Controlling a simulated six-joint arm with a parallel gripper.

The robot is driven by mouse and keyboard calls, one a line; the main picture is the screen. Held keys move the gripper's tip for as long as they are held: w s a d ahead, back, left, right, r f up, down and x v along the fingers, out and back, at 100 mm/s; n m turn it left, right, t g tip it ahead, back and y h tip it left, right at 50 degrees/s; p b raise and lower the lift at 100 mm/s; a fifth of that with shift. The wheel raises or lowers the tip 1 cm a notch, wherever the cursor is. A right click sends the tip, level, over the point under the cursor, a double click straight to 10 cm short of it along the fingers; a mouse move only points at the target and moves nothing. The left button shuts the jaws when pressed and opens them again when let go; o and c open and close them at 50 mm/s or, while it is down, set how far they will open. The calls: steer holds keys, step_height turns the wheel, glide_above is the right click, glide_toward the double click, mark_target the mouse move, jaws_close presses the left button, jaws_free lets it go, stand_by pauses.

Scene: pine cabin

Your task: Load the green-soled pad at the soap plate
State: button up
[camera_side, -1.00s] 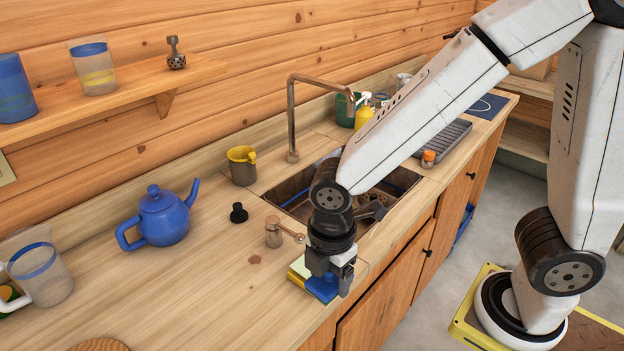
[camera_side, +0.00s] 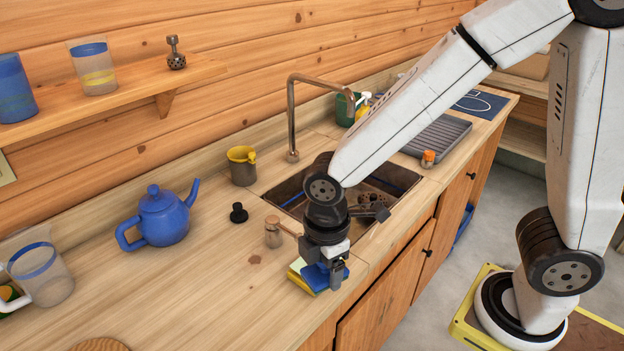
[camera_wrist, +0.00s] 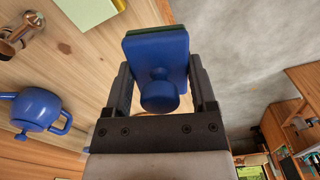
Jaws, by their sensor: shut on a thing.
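My gripper (camera_side: 337,273) is shut on a blue pad (camera_side: 318,276) at the front edge of the counter, left of the sink. In the wrist view the blue pad (camera_wrist: 158,55) sits between the two fingers (camera_wrist: 160,88), its round knob facing the camera and a green sole showing along its far edge. A flat pale yellow-green piece (camera_wrist: 88,10) lies on the counter close by; its yellow side (camera_side: 301,281) shows beside the pad in the side view. I cannot tell whether this piece is the soap plate. The gap under the pad is unclear.
A blue teapot (camera_side: 163,218) is at left. The sink (camera_side: 285,190) with its tap lies behind the gripper. The front-left counter is mostly clear.

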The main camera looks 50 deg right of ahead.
steer(key=shift+w+d+f+m, duration=0.3)
steer(key=shift+w+d+m, duration=1.1)
steer(key=shift+m, duration=1.15)
steer(key=shift+w+d+f+m, duration=0.35)
steer(key=shift+w+d+m, duration=1)
steer(key=shift+m, duration=1.25)
steer(key=shift+w+d+f+m, duration=0.3)
steer(key=shift+w+d+m, duration=1.1)
steer(key=shift+m, duration=1.15)
steer(key=shift+w+a+f, duration=0.1)
steer(key=shift+a, duration=0.05)
steer(key=shift+f, duration=2.9)
steer(key=shift+f, duration=1)
steer(key=shift+r, duration=3.55)
